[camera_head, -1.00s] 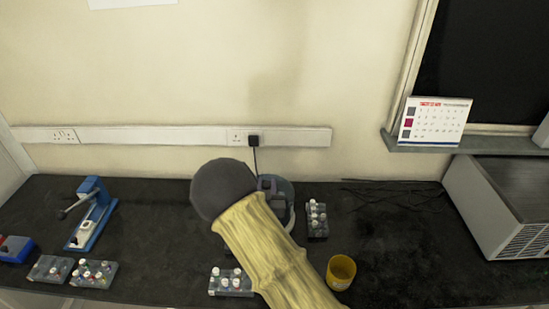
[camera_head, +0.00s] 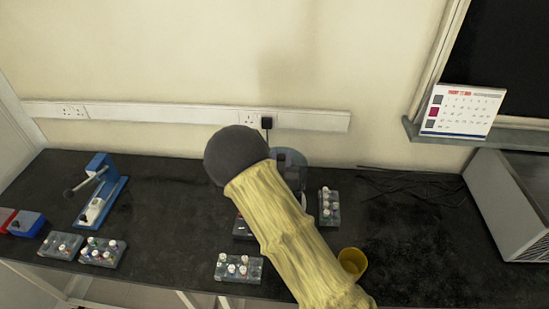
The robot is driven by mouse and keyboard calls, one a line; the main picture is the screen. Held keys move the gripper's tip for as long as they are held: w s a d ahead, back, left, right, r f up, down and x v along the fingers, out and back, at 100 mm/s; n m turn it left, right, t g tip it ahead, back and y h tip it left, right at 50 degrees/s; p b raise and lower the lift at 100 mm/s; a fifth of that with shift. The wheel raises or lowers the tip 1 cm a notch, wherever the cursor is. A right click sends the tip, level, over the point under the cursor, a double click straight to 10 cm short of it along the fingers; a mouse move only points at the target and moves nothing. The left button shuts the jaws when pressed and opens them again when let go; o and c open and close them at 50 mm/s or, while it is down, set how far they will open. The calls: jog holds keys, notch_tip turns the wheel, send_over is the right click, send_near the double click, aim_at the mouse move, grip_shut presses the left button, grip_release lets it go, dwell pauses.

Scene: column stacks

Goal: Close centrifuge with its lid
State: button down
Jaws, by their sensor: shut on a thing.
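My arm, a yellow sleeve with a dark ball joint, crosses the middle of the head view and hides much of the workspace. Just right of the ball, the dark parts of my gripper (camera_head: 291,171) show against a round blue-grey piece, which looks like the lid (camera_head: 290,153). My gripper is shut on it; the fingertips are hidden. The centrifuge is mostly hidden behind the arm. A dark piece with a red mark (camera_head: 243,229), left of the sleeve, looks like part of its body. The lid appears above and behind that piece; the gap between them cannot be told.
A yellow cup (camera_head: 352,262) touches the sleeve's outline. A blue device (camera_head: 101,191) stands at left, a grey box (camera_head: 512,200) at right. Cables lie at the back right.

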jog(key=shift+w+d+f, duration=0.15)
jog(key=shift+d+f, duration=0.1)
jog(key=shift+f, duration=0.15)
jog(key=shift+f+b, duration=0.25)
jog(key=shift+b, duration=0.05)
jog(key=shift+a+f+b, duration=0.3)
jog(key=shift+a+f, duration=0.1)
jog(key=shift+f, duration=0.75)
jog(key=shift+a, duration=0.1)
jog(key=shift+s+d+b, duration=0.2)
jog(key=shift+b, duration=0.2)
jog(key=shift+a, duration=0.15)
jog(key=shift+w+a+b, duration=0.1)
jog(key=shift+w+b, duration=0.05)
jog(key=shift+b, duration=0.15)
